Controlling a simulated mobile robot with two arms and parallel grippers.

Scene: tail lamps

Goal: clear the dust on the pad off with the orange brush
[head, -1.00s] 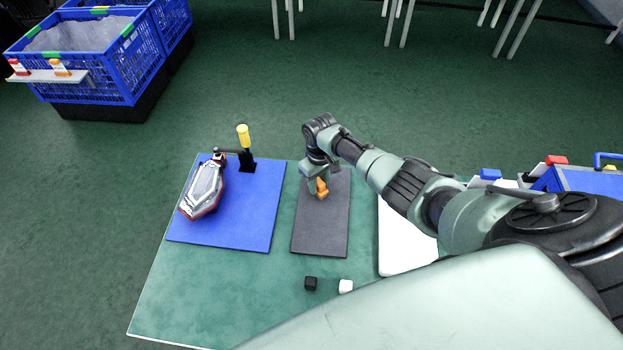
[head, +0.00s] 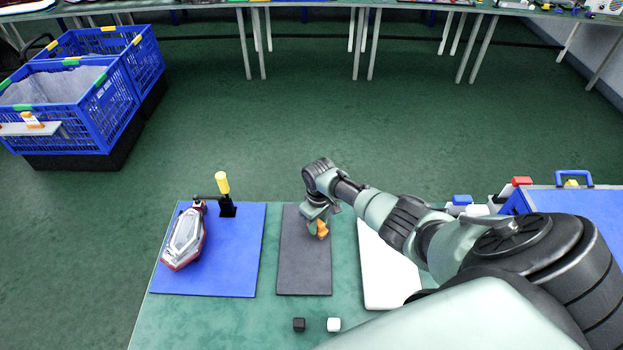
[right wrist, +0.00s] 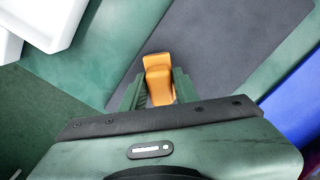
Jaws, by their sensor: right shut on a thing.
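The dark grey pad (head: 304,272) lies in the middle of the green table, and I cannot make out any dust on it. My right gripper (head: 318,226) is over the far part of the pad and is shut on the orange brush (head: 322,229). In the right wrist view the orange brush (right wrist: 158,78) sits between the two fingers of the gripper (right wrist: 155,92), with the pad (right wrist: 215,50) behind it. I cannot tell whether the brush touches the pad. My left gripper is not in view.
A blue mat (head: 230,275) holds a red and silver tail lamp (head: 184,240) and a yellow-handled clamp (head: 224,190). A white board (head: 385,275) is right of the pad. A black cube (head: 299,324) and a white cube (head: 334,324) lie at the front. Blue crates (head: 125,110) stand at left.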

